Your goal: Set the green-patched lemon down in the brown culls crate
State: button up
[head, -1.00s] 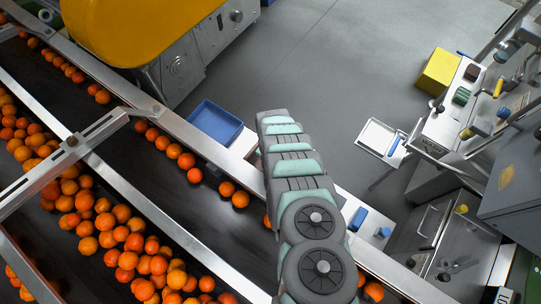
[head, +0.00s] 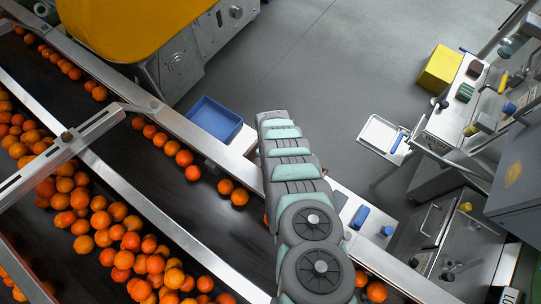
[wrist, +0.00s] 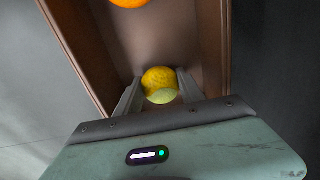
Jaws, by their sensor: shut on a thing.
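The lemon (wrist: 160,77) is yellow with a pale green patch on its near side. It is between the two fingers of my gripper (wrist: 158,90), which is shut on it. The brown culls crate (wrist: 217,45) is around and beyond the lemon in the wrist view, its side walls to left and right. The lemon appears over or inside the crate; I cannot tell whether it touches the floor. In the head view, my arm hides the gripper, the lemon and most or all of the crate.
An orange fruit (wrist: 130,2) lies farther along the crate, at the top edge. A conveyor (head: 150,170) carries many oranges at left. A blue bin (head: 215,119) stands by its rail. A yellow box (head: 439,67) and a workbench are at right. Grey floor is open between.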

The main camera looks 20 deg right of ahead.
jog(key=o, duration=1.5)
notch_tip(320, 180, up, 11)
jog(key=p, duration=0.3)
jog(key=shift+f+p, duration=0.1)
jog(key=shift+p, duration=0.25)
